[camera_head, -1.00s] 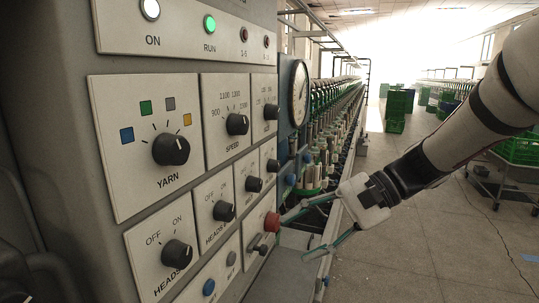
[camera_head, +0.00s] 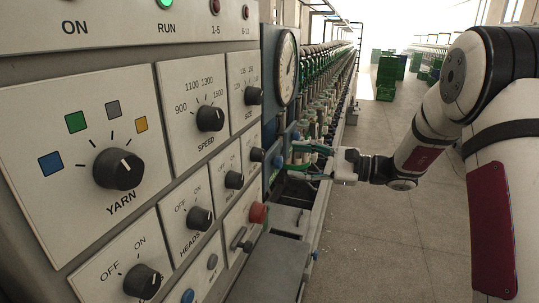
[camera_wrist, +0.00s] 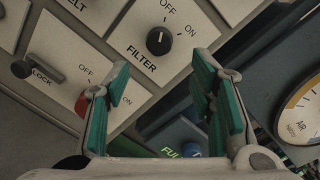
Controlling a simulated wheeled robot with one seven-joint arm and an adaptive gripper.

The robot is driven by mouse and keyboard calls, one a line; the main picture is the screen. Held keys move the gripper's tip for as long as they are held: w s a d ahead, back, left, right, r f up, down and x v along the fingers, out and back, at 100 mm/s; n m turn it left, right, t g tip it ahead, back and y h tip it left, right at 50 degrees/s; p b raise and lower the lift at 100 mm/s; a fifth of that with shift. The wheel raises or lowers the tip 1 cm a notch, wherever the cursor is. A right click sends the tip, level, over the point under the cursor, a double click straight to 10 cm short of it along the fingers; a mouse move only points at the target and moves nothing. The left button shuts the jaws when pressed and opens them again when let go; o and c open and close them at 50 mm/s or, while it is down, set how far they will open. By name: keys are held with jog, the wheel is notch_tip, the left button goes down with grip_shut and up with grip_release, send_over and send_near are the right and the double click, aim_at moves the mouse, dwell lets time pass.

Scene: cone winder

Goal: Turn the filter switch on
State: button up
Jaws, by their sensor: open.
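The filter switch is a round black knob on a cream plate marked FILTER (camera_wrist: 159,41), at the upper middle of the wrist view. Its white mark points toward OFF; ON is printed to the right. In the head view it appears to be the small far knob (camera_head: 256,155), too small to read. My gripper (camera_head: 292,161) is open and empty, to the right of that knob. In the wrist view its teal fingers (camera_wrist: 163,76) are spread, with the knob between and beyond their tips. The fingers appear apart from the knob.
A red button (camera_head: 257,213) and a lock switch (camera_wrist: 40,70) sit near the filter plate. A round gauge (camera_head: 286,67) stands above, at the panel's edge. A large yarn knob (camera_head: 119,169) and several other knobs cover the panel. The aisle floor (camera_head: 370,235) is open.

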aim_at(264, 156)
jog(key=p+x, duration=0.1)
jog(key=x, duration=0.7)
jog(key=shift+a, duration=0.15)
jog(key=c, duration=1.2)
